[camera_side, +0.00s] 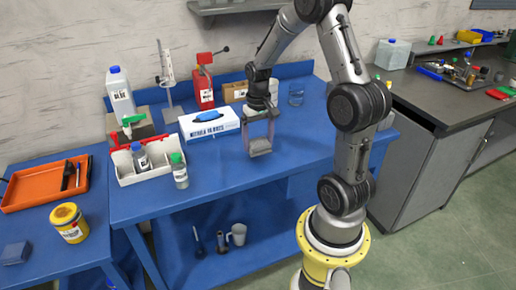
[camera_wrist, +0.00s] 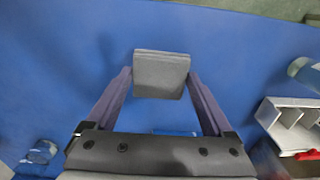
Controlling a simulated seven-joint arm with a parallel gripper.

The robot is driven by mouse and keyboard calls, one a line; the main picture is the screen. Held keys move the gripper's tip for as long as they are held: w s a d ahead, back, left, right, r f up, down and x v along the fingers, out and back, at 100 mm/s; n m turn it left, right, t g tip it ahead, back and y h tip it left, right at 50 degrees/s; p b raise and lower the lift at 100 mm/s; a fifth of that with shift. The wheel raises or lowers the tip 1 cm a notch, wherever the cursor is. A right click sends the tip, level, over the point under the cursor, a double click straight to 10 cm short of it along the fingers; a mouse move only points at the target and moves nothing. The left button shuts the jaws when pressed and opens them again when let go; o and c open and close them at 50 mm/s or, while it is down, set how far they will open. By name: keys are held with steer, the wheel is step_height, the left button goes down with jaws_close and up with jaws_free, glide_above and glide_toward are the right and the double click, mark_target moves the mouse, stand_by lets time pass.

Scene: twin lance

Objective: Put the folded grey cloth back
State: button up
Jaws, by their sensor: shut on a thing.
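The folded grey cloth (camera_side: 260,147) is a small grey block between my fingertips over the blue bench. In the wrist view the cloth (camera_wrist: 162,75) spans the gap between the two long fingers, near their tips. My gripper (camera_side: 258,143) points down at the bench and is shut on the cloth; in the wrist view the gripper (camera_wrist: 160,82) grips it from both sides. I cannot tell for sure whether the cloth touches the bench top.
A glove box (camera_side: 209,125) stands left of my gripper. Further left are a white caddy (camera_side: 150,176), a green-capped bottle (camera_side: 180,175) and an orange tray (camera_side: 30,188). A glass beaker (camera_side: 296,96) stands behind right. The bench top (camera_side: 225,180) in front is clear.

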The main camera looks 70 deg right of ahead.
mark_target(258, 142)
steer(key=shift+w+f, duration=0.1)
steer(key=shift+f, duration=1.6)
steer(key=shift+f, duration=0.15)
steer(key=o, duration=0.9)
